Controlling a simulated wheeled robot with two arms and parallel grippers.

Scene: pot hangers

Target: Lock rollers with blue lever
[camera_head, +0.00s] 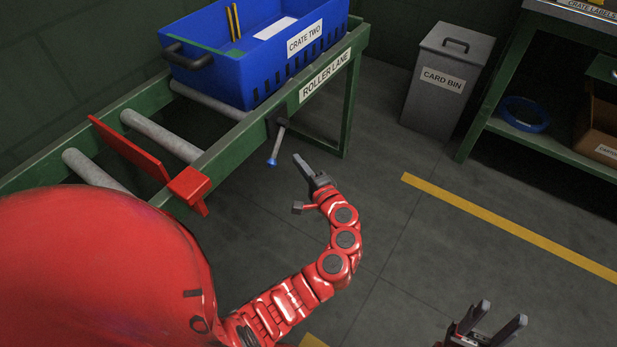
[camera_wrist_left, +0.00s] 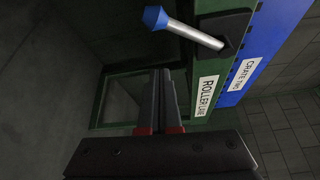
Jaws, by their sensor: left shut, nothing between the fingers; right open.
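The lever with a blue tip (camera_head: 272,162) sticks out from a dark mount on the front rail of the roller lane (camera_head: 325,77), its rod slanting down. In the left wrist view its blue knob (camera_wrist_left: 155,17) and grey rod lie beyond my fingertips, apart from them. My left gripper (camera_head: 298,158) is shut and empty, just right of the lever's blue end in the head view. It also shows in the left wrist view (camera_wrist_left: 161,75). My right gripper (camera_head: 503,316) is open and empty at the bottom right. Grey rollers (camera_head: 160,134) lie across the lane.
A blue crate (camera_head: 215,85) labelled CRATE TWO sits on the lane. A red bar (camera_head: 130,148) crosses the lane nearer me. A grey card bin (camera_head: 447,80) and a green shelf with a blue ring (camera_head: 524,113) stand right. The floor between is clear.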

